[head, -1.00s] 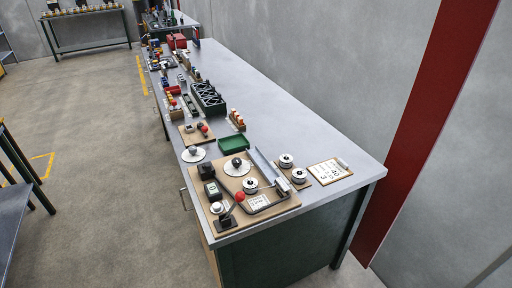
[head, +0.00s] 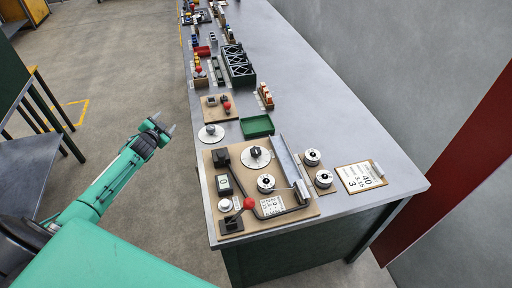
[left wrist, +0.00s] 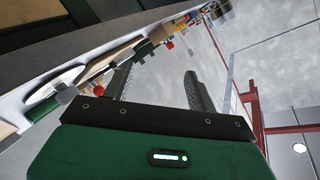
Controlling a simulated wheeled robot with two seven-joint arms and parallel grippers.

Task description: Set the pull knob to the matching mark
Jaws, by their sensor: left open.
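A tan board (head: 208,178) on the near end of the bench carries the controls. A black knob on a round silver dial (head: 255,157) sits at its upper middle. A silver round knob (head: 266,183) and a white round knob (head: 226,205) are nearer. I cannot tell which one is the pull knob, and its marks are too small to read. My left gripper (head: 164,122) is open and empty, over the floor left of the bench and apart from the board. Its fingers also show in the left wrist view (left wrist: 160,75). My right gripper is not in view.
A red ball lever (head: 249,203) rises at the board's front. A clipboard (head: 360,177) with printed numbers lies right of it. A green tray (head: 257,126) and a black crate (head: 238,65) stand farther back. The bench's right side is mostly clear.

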